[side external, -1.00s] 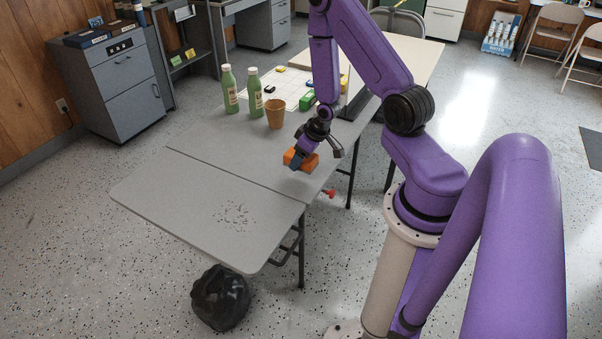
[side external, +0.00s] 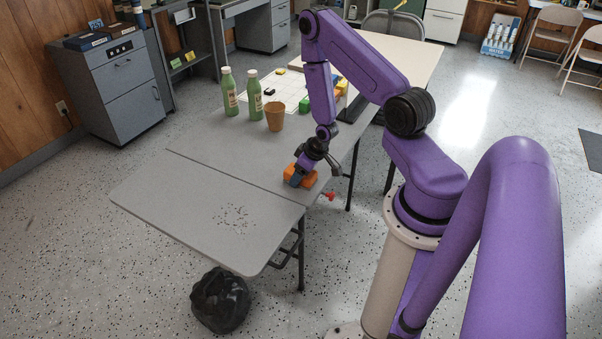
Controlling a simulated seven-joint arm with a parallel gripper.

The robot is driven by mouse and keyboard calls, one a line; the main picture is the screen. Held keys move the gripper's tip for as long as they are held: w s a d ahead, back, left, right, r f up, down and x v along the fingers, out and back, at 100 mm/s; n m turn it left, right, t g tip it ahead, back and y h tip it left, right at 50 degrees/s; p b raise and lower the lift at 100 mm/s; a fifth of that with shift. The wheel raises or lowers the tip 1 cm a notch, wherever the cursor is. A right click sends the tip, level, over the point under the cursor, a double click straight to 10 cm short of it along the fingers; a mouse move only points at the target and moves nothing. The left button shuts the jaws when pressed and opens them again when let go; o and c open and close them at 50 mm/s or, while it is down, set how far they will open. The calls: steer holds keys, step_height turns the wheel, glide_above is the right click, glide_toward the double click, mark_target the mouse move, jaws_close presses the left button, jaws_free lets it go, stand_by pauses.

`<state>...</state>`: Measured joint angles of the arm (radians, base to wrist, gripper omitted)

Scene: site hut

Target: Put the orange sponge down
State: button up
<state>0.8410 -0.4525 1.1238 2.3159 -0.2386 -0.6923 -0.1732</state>
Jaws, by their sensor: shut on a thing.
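The orange sponge (side external: 306,178) is a small block at the right edge of the grey folding table (side external: 185,196), close to the seam between its two halves. My gripper (side external: 298,180) is shut on the sponge, with its fingers pointing down at the table. The sponge is at or just above the tabletop; I cannot tell whether it touches. The gripper hides part of the sponge.
Two green bottles (side external: 229,92) and a tan cup (side external: 274,115) stand behind the gripper. A white gridded sheet (side external: 262,88) with colored blocks lies farther back. Crumbs (side external: 234,217) lie on the near table half, otherwise bare. A black bag (side external: 220,299) sits on the floor.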

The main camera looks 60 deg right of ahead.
steer(key=shift+f, duration=0.1)
steer(key=o, duration=0.9)
steer(key=shift+o, duration=0.2)
steer(key=v, duration=0.7)
steer(key=shift+s+r, duration=0.1)
steer(key=shift+r, duration=0.25)
steer(key=s+a+r+n+g, duration=0.1)
steer(key=a+r+n, duration=0.4)
steer(key=a, duration=0.4)
steer(key=s+a+r+n+g, duration=0.1)
steer(key=a+r+n, duration=0.1)
steer(key=a+r, duration=0.65)
steer(key=s+a+r+n+g, duration=0.1)
steer(key=s+a+r+n, duration=0.1)
steer(key=s, duration=0.6)
steer(key=s+a+r+n+g, duration=0.1)
steer(key=s+a+r+n, duration=0.2)
steer(key=s+r, duration=0.4)
steer(key=shift+s+a+n, duration=0.3)
steer(key=shift+s+a, duration=0.2)
steer(key=shift+a, duration=0.05)
